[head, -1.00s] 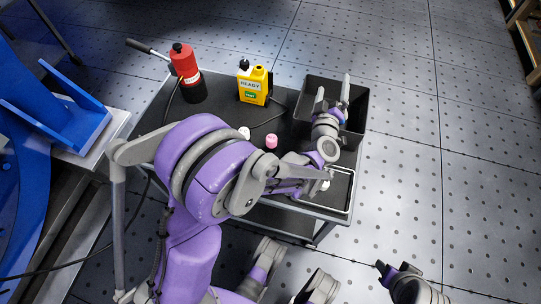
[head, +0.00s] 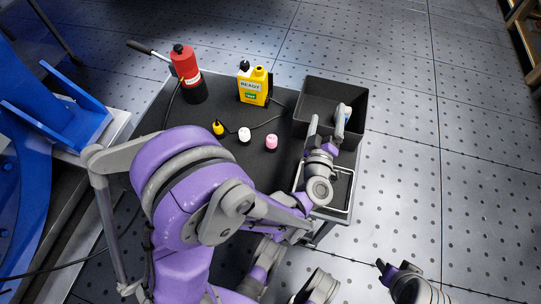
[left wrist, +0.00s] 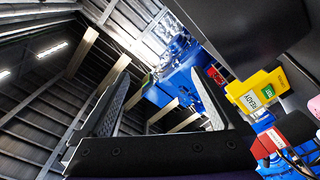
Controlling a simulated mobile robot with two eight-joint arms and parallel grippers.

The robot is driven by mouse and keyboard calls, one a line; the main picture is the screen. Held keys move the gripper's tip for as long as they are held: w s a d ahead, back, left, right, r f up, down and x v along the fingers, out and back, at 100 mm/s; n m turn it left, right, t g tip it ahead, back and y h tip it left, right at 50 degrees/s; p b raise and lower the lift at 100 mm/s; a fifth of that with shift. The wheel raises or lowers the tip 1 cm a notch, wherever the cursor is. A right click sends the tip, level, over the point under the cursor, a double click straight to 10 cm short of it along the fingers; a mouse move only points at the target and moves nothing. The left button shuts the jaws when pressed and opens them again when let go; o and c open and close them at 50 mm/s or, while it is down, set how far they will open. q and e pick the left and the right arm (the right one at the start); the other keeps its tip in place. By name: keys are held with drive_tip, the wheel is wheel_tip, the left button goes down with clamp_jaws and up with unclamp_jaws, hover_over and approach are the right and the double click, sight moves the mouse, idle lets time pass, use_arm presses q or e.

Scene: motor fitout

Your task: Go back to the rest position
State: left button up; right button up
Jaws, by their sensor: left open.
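My left gripper (head: 328,122) is open, with its two fingers apart over the front part of the black bin (head: 312,84) on the cart. In the left wrist view its fingers (left wrist: 160,72) point up towards the roof, with nothing held between them. My left arm crosses the cart's front and hides part of it. Part of my right arm, seemingly its gripper (head: 392,272), shows low at the right over the floor; its jaws cannot be made out.
The dark cart top (head: 275,180) carries a red bottle (head: 183,62), a yellow container (head: 253,86), a small yellow item (head: 218,128), and white (head: 244,135) and pink (head: 271,142) capped items. A shallow tray (head: 348,204) lies under my left wrist. A blue frame (head: 75,120) stands left; floor is free right.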

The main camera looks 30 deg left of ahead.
idle(0.3)
use_arm(q)
drive_tip(key=s+d+r+m+g+h, duration=0.1)
drive_tip(key=s+d+m+g+h, duration=0.35)
drive_tip(key=s+m+h, duration=0.4)
drive_tip(key=s+a+f+m+g+y, duration=0.2)
drive_tip(key=s+a+f+g, duration=0.25)
drive_tip(key=s, duration=0.45)
drive_tip(key=s+a+f+m+g+y, duration=0.1)
drive_tip(key=s+a+f+m+g, duration=0.3)
drive_tip(key=s, duration=0.4)
wheel_tip(320, 180, up, 23)
drive_tip(key=w+n+t+p, duration=0.1)
drive_tip(key=w+p, duration=0.1)
drive_tip(key=p, duration=1.7)
drive_tip(key=shift+a+r+p, duration=0.2)
drive_tip(key=shift+a+p, duration=0.05)
drive_tip(key=shift+p, duration=0.15)
use_arm(e)
wheel_tip(320, 180, up, 22)
drive_tip(key=w+t, duration=0.1)
drive_tip(key=shift+w+r, duration=0.25)
drive_tip(key=shift+w, duration=0.05)
